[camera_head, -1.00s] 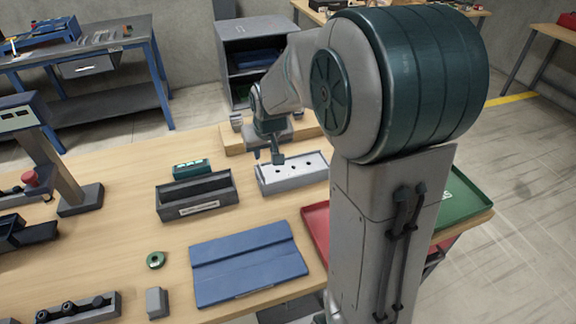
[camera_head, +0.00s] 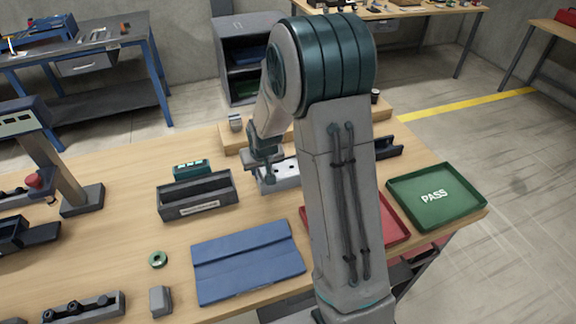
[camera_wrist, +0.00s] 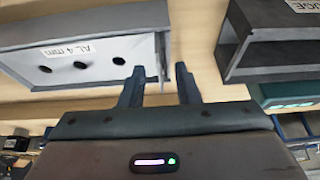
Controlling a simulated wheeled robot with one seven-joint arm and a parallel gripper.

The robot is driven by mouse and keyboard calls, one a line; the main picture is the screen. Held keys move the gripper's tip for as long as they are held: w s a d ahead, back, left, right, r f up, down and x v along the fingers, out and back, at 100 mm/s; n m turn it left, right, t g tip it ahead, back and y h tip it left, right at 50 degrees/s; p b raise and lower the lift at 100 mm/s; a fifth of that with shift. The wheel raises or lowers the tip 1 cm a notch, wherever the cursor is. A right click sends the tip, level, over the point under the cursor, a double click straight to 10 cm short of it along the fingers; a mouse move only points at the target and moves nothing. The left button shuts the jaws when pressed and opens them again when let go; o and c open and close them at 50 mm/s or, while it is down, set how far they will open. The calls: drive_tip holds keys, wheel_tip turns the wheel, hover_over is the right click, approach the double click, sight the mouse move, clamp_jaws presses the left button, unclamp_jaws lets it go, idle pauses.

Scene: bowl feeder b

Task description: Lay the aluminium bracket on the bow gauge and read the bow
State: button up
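In the head view my gripper (camera_head: 265,172) is low over that end. The dark trough (camera_head: 197,198), apparently the bow gauge, stands empty to the left; its label partly shows in the wrist view (camera_wrist: 270,55).
A teal display box (camera_head: 190,168) sits behind the trough. In front lie a blue mat (camera_head: 248,262), a green ring (camera_head: 158,259) and a grey block (camera_head: 160,301). Right of my arm are a red tray (camera_head: 390,222), a green PASS tray (camera_head: 436,196) and a dark channel piece (camera_head: 388,147).

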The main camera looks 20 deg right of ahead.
drive_tip(key=shift+w+f, duration=0.1)
drive_tip(key=shift+f, duration=0.15)
clamp_jaws()
drive_tip(key=shift+r, duration=0.15)
